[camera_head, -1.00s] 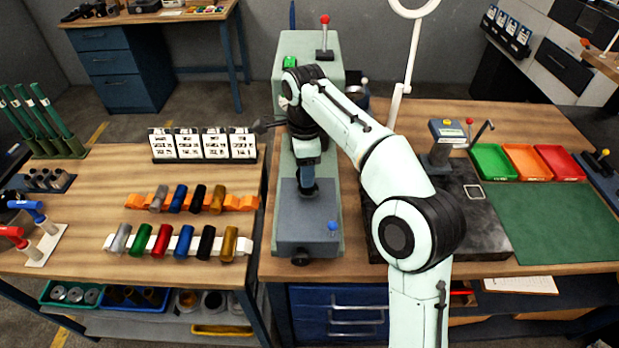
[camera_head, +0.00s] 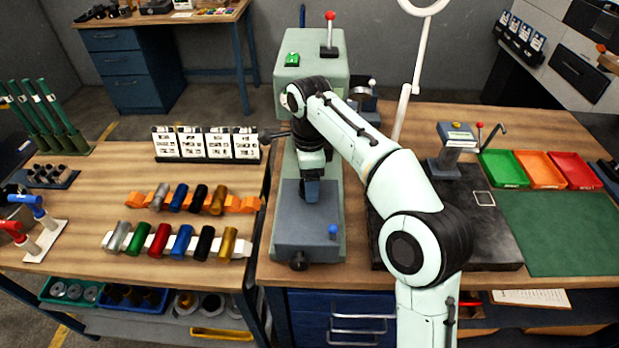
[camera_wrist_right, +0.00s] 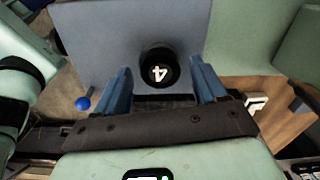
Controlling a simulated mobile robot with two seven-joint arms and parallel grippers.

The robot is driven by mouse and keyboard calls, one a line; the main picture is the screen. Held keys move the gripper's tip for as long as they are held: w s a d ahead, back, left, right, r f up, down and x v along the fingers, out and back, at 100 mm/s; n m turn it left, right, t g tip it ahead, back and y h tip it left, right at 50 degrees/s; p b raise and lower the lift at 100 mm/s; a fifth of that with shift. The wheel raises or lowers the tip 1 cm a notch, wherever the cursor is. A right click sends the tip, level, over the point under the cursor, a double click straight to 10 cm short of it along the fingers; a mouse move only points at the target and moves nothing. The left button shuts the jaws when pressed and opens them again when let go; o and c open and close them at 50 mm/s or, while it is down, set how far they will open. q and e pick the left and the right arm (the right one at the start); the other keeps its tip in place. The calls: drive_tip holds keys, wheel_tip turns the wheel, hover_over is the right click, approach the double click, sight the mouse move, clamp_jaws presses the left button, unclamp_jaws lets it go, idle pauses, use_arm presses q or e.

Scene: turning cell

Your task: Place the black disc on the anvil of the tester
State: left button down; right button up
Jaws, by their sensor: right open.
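A black disc (camera_wrist_right: 158,68) with a white "4" on its top shows in the right wrist view against a blue-grey flat surface (camera_wrist_right: 105,45). My right gripper (camera_wrist_right: 163,88) is open, its two blue fingers apart to the left and right of the disc. I cannot tell whether they touch it. In the head view my right gripper (camera_head: 311,193) points down over the blue-grey plate of a green machine (camera_head: 312,72); the disc is hidden there. My left gripper is not in view.
The left table holds two racks of coloured cylinders (camera_head: 182,242) and a row of white cards (camera_head: 206,145). Coloured trays (camera_head: 525,168) and a bare green mat (camera_head: 560,232) are at the right.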

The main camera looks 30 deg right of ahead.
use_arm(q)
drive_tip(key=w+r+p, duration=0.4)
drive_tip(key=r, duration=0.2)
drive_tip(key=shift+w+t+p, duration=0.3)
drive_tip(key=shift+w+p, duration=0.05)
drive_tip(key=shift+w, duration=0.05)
use_arm(e)
wheel_tip(320, 180, up, 12)
drive_tip(key=shift+r, duration=0.15)
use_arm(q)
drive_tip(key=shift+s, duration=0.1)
